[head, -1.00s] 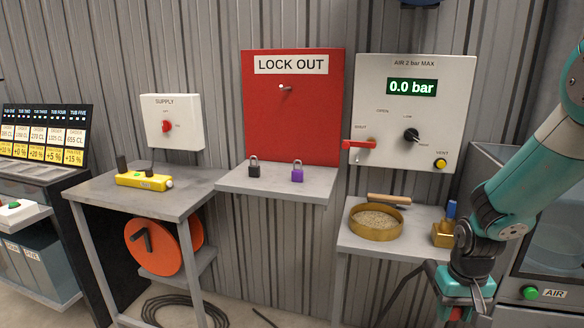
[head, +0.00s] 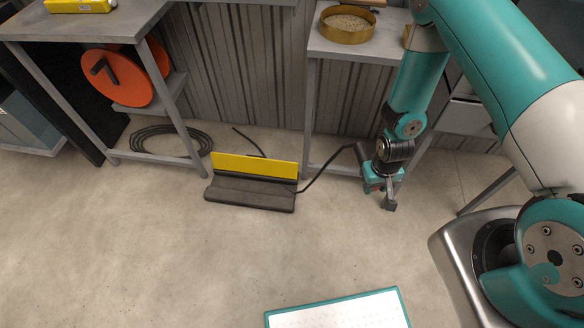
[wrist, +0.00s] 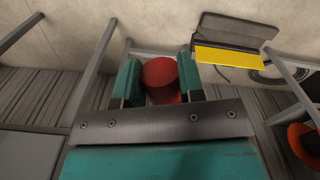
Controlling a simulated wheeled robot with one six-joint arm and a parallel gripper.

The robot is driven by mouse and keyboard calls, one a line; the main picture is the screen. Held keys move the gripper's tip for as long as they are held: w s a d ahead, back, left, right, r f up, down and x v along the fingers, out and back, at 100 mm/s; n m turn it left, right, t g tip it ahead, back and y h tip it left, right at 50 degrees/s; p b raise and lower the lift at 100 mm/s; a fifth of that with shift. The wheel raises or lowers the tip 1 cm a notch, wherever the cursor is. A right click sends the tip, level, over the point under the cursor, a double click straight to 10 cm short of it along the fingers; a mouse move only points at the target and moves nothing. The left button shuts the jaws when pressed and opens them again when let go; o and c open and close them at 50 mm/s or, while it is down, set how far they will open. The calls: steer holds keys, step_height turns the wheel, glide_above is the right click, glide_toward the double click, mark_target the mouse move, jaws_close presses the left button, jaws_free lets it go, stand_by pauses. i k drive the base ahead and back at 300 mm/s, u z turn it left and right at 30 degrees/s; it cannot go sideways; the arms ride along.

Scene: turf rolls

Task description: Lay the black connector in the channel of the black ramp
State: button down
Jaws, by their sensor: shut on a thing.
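The black ramp (head: 250,194) lies on the concrete floor in the head view, its yellow lid (head: 254,165) standing open along the back edge. It also shows at the upper right of the wrist view (wrist: 233,27). My gripper (head: 381,190) hangs above the floor to the right of the ramp, well apart from it. In the wrist view its teal fingers are shut on a round red-ended piece (wrist: 161,78); I see no black body on it there. A black cable (head: 329,170) runs from the ramp's right end up to my gripper. The channel floor is hard to make out.
A grey table (head: 90,22) stands at the left, with a coiled cable (head: 165,140) and orange discs (head: 120,78) beneath. A shelf with a brass sieve (head: 346,24) is behind. A teal-edged white board (head: 340,312) lies in front. Floor before the ramp is clear.

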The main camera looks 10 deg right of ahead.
mark_target(252, 189)
steer(key=u, duration=0.75)
steer(key=k, duration=1)
steer(key=u, duration=1.4)
steer(key=i, duration=1.8)
steer(key=z, duration=0.65)
steer(key=i, duration=1.1)
steer(key=z, duration=1.6)
steer(key=i, duration=0.75)
steer(key=z, duration=0.6)
